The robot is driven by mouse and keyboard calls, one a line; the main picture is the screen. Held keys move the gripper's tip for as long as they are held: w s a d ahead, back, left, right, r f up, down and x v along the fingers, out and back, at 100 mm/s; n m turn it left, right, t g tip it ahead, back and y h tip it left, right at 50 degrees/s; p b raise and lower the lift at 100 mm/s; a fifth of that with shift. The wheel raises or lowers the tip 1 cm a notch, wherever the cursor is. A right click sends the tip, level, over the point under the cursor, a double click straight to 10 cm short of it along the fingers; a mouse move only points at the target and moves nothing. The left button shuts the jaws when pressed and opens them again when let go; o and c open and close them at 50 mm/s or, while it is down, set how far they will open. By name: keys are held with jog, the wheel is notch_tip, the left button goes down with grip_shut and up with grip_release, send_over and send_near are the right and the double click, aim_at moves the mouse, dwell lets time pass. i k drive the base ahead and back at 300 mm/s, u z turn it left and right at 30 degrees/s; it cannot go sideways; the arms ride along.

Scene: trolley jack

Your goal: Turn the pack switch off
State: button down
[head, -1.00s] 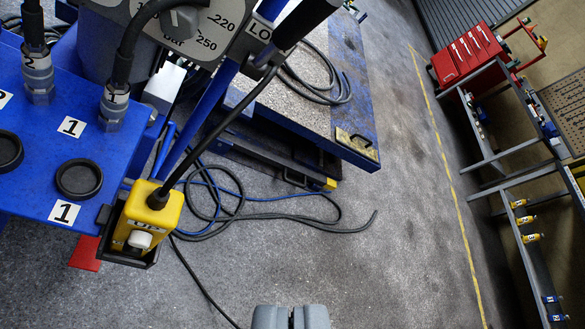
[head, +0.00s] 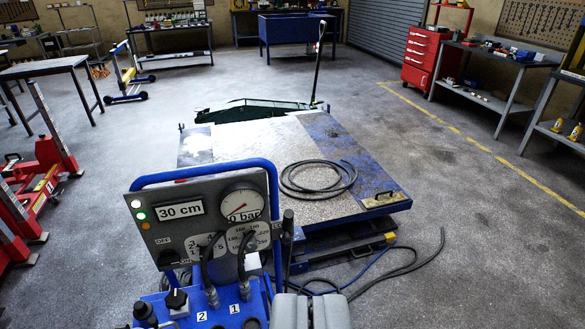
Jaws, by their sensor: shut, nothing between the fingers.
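The pack (head: 148,243) stands front left of centre, with a grey control panel in a blue tube frame. The pack switch (head: 168,258) is a dark knob low on the panel's left side, between the labels OFF and ON. Its pointing direction is too small to tell. The display (head: 181,210) reads 30 cm and the gauge (head: 242,205) reads about 0 bar. A green lamp (head: 141,216) is lit at the panel's left edge. My gripper (head: 306,298) is shut and empty at the bottom centre, right of the pack and apart from the switch.
A lift table (head: 250,150) with a coiled black hose (head: 318,178) stands behind the pack. Hoses lie on the floor to the right. Red equipment (head: 35,190) is at left. The right floor is mostly clear up to the benches.

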aim_at(169, 257)
jog(key=z, duration=1.4)
jog(key=k, duration=0.9)
jog(key=u, duration=1)
jog(key=i, duration=1)
jog(key=z, duration=0.05)
